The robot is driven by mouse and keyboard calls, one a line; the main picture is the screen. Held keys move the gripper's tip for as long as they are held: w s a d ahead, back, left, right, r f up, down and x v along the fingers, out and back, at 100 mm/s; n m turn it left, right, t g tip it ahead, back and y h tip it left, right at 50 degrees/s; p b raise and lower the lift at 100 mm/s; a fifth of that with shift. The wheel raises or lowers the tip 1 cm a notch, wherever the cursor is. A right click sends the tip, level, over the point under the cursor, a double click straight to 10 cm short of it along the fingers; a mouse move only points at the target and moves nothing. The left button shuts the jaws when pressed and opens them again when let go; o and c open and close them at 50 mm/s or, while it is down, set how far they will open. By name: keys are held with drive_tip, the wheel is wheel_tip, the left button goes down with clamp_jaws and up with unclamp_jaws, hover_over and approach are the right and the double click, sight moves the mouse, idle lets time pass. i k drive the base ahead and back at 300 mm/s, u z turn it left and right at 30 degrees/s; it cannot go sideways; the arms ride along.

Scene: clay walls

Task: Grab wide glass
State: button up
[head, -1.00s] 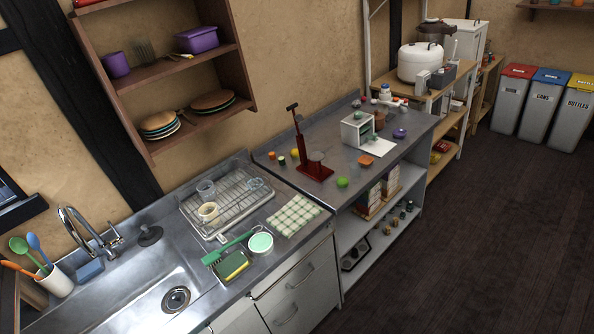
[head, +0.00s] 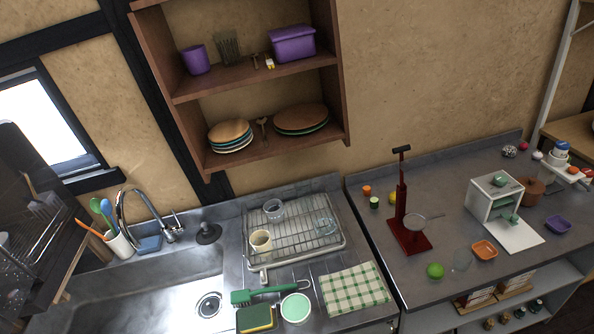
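Several clear glass vessels show, and I cannot tell for certain which is the wide glass. A short clear cup (head: 273,209) stands at the back left of the wire drying rack (head: 310,250). Another clear glass (head: 325,223) is on the rack's right side, faint against the wires. A tall ribbed clear glass (head: 228,47) stands on the upper wall shelf beside a purple cup (head: 195,59). A faint clear round vessel (head: 461,260) is on the right counter near a green ball (head: 435,270). My gripper is not in view.
A beige mug (head: 261,241) stands on the rack. In front are a green brush (head: 262,293), sponge (head: 256,318), round tub (head: 296,308) and checked cloth (head: 354,289). The sink (head: 150,290) is left; a red stand (head: 405,225) and white machine (head: 497,200) are right.

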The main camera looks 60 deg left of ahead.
sight(324, 222)
drive_tip(key=u, duration=0.4)
drive_tip(key=i, duration=0.9)
drive_tip(key=u, duration=0.45)
drive_tip(key=k, duration=0.9)
drive_tip(key=u, duration=0.2)
drive_tip(key=i, duration=0.9)
drive_tip(key=z, duration=0.1)
